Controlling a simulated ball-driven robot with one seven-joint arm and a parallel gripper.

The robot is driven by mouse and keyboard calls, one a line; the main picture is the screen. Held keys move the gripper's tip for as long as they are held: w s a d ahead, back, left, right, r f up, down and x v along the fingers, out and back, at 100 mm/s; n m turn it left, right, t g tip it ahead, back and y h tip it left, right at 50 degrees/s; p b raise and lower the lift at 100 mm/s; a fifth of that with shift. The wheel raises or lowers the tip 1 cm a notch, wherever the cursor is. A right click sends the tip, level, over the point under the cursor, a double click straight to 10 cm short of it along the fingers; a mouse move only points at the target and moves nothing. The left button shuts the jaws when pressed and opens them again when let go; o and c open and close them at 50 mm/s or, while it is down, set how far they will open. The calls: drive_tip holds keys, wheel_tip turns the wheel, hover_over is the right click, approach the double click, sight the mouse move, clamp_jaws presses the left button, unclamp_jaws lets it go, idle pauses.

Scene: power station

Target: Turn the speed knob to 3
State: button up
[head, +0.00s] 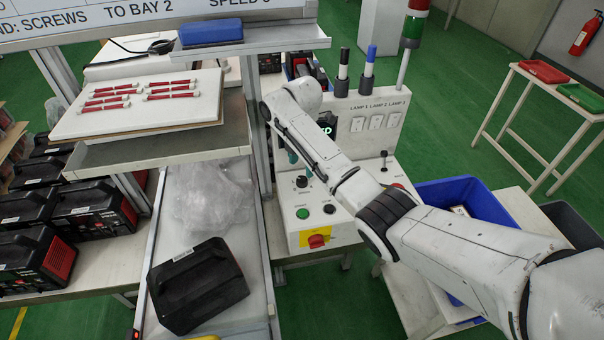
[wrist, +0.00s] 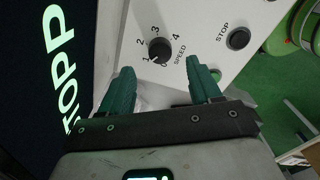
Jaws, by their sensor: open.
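The speed knob (wrist: 159,50) is a round black knob on the white control panel, with a dial printed 0 to 4 around it. Its small white mark appears to point toward the low end, near 0 and 1. In the head view the knob (head: 302,181) sits on the panel's sloped face. My gripper (wrist: 162,78) is open and empty, its two teal fingers apart, with the knob ahead of the gap and not between the tips. In the head view my gripper (head: 292,156) hangs just above the knob, mostly hidden behind my arm.
A green button (head: 302,213), a black stop button (wrist: 238,38) and a red knob on yellow (head: 317,241) share the panel. A dark display with green letters (wrist: 45,65) stands close at left in the wrist view. A shelf post (head: 252,120) rises left of my arm.

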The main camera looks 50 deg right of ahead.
sight(302, 179)
wheel_tip(302, 179, down, 6)
drive_tip(key=shift+r, duration=0.15)
idle(0.3)
drive_tip(key=c, duration=1)
